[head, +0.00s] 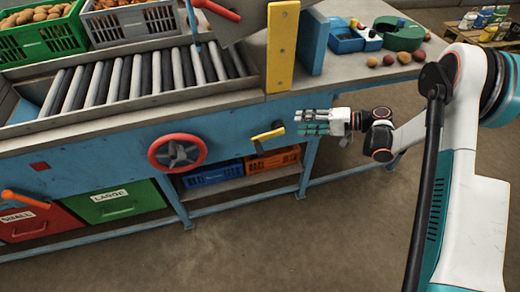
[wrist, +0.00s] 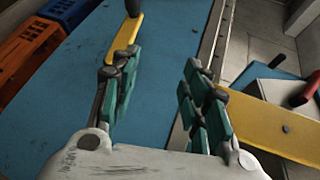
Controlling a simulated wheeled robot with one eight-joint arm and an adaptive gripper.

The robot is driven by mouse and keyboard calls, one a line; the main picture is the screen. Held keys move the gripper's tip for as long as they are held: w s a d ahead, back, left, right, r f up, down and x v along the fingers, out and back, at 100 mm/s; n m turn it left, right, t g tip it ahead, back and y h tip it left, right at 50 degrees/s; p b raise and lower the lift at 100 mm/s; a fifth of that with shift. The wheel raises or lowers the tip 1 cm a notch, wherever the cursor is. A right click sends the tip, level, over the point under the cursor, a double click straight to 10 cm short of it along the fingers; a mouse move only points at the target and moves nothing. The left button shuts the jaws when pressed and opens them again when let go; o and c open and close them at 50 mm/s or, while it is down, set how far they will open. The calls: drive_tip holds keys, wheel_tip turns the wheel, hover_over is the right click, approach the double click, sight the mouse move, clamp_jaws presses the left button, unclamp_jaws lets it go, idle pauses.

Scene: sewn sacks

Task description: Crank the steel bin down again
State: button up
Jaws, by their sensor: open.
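The yellow crank (head: 267,136) with a dark knob is on the blue front of the bench. It also shows in the wrist view (wrist: 125,37), its lower end beside my left finger and its knob at the top edge. My gripper (head: 300,123) is just right of the crank, open and empty, its fingers pointing left. In the wrist view my gripper (wrist: 150,70) has its fingers apart with bare blue panel between them. A tilted grey metal piece (head: 240,18), perhaps the steel bin, is cut off at the top of the head view.
A red handwheel (head: 177,152) sits left of the crank. A blue crate (head: 212,173) and an orange crate (head: 273,160) lie below. A yellow post (head: 282,45) stands above, beside the rollers (head: 125,78). Loose potatoes (head: 389,60) lie on the bench top. The floor in front is clear.

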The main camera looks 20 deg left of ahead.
sight(260, 150)
drive_tip(key=s+f+n+g+y, duration=0.25)
drive_tip(key=s+f, duration=0.25)
drive_tip(key=f, duration=0.6)
drive_tip(key=shift+m+y, duration=0.35)
drive_tip(key=shift+m, duration=0.1)
drive_tip(key=a+b, duration=0.1)
drive_tip(key=a, duration=0.3)
drive_tip(key=s+a+b, duration=0.1)
drive_tip(key=a, duration=0.4)
drive_tip(key=a+b, duration=0.1)
drive_tip(key=a, duration=0.4)
drive_tip(key=shift+s+a, duration=0.1)
drive_tip(key=shift+s, duration=0.3)
drive_tip(key=shift+c, duration=0.4)
clamp_jaws()
